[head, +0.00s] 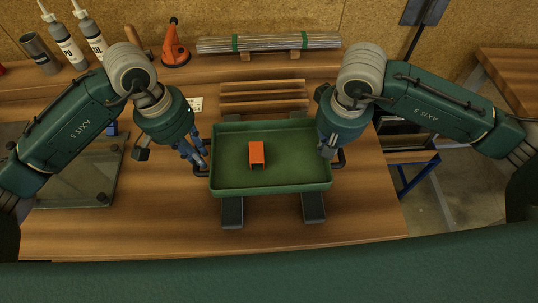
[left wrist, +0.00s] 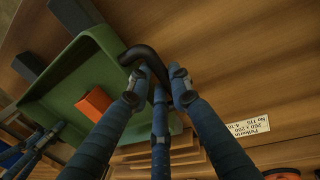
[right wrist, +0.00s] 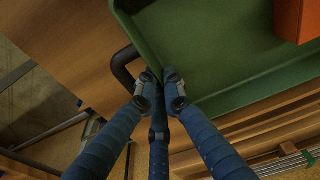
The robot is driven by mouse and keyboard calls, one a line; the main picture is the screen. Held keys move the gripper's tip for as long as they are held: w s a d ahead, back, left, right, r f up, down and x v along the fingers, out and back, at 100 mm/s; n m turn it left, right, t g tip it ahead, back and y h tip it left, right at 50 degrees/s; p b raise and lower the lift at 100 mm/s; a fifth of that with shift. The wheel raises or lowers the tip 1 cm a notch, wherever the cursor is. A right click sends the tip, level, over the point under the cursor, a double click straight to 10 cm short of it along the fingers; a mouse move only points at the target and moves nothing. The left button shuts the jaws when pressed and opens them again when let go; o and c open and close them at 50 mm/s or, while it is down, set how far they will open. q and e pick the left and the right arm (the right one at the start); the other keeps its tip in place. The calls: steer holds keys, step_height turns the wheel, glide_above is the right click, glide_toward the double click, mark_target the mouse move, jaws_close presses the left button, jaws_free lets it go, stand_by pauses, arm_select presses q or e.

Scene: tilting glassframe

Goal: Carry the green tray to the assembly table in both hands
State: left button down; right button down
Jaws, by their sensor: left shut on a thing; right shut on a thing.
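The green tray (head: 290,172) is shallow, with a black handle at each end and an orange bracket-like part (head: 257,151) inside it. It looks level, above two dark supports (head: 231,212); I cannot tell whether it touches them. My left gripper (head: 201,160) is shut on the left handle, which shows between its fingers in the left wrist view (left wrist: 143,54). My right gripper (head: 328,149) is shut at the tray's right end, by the other handle (right wrist: 123,68); its fingertips hide the exact contact. The assembly table cannot be told for certain.
A slatted wooden rack (head: 262,97) stands just behind the tray, with a bundle of rods (head: 270,43) on the shelf beyond. A glass panel (head: 75,180) lies at left. Bottles (head: 68,45) and an orange tool (head: 174,45) stand behind. The bench front is clear.

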arm_select(q)
steer(key=shift+r+p, duration=2.25)
steer(key=shift+r, duration=0.25)
steer(key=shift+f, duration=0.1)
